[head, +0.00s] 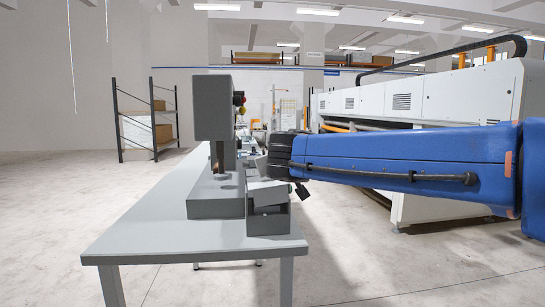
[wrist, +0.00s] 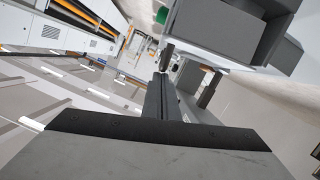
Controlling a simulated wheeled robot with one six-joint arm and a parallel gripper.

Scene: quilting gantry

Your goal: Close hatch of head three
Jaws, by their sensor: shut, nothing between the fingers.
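A grey sewing head (head: 213,108) stands upright on a grey table. At its right side is a small grey box-like housing (head: 268,224) with a tilted flap (head: 266,193), apparently the hatch. I cannot read any head number. In the wrist view a grey box shape (wrist: 225,30) with an open, dark inside shows at the upper right. My blue arm reaches in from the right, and my gripper (wrist: 165,85) is shut and empty. It is close to the housing's right side; its fingertips are hard to make out in the head view, so I cannot tell whether it touches.
The table (head: 150,235) has a clear front left area. More equipment stands farther along it. A long white machine (head: 440,95) runs along the right, behind my arm. A shelf rack with boxes (head: 148,125) stands at the back left. The floor at the left is open.

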